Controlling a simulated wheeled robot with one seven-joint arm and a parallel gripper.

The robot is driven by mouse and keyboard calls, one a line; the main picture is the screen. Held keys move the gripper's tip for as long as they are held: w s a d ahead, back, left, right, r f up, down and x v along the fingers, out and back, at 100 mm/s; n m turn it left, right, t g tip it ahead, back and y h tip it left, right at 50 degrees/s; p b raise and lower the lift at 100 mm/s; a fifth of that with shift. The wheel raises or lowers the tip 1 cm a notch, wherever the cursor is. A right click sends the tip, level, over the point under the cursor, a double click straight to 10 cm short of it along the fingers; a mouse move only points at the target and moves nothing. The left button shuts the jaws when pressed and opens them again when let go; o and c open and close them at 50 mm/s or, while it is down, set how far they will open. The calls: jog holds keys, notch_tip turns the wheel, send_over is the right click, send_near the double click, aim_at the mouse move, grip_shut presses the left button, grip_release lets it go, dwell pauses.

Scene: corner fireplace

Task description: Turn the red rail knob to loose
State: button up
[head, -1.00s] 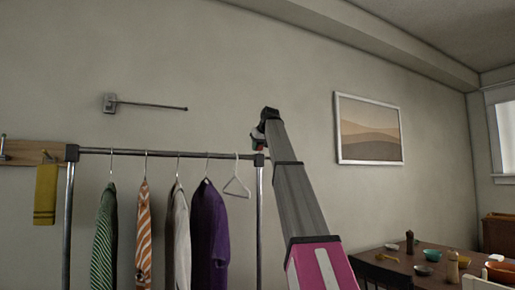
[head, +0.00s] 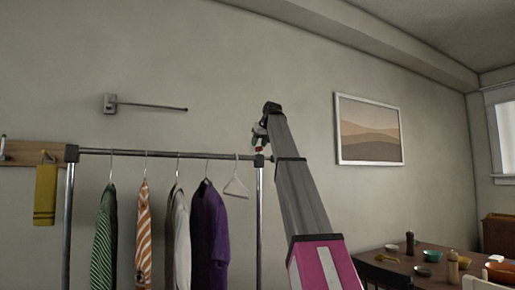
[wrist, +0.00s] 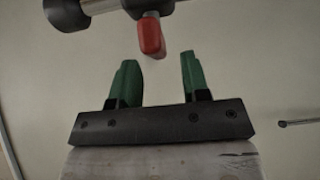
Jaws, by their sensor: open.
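The red rail knob (wrist: 151,37) shows in the wrist view at the top middle, sticking down from a dark collar on the rail. It lies just beyond the gap between my fingertips, apart from both. My gripper (wrist: 158,75) has green fingers spread open with nothing between them. In the head view my gripper (head: 259,136) is at the right end of the clothes rail (head: 150,153), by the right post. A small bit of red, the knob (head: 259,150), shows just under it, partly hidden.
Several garments, among them a purple one (head: 208,235), hang on the rack left of my arm, with an empty hanger (head: 236,188) close by. A wall bar (head: 150,106) is above the rail. A table (head: 400,265) with dishes stands at right.

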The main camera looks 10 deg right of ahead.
jog(key=v, duration=0.8)
dwell(0.4)
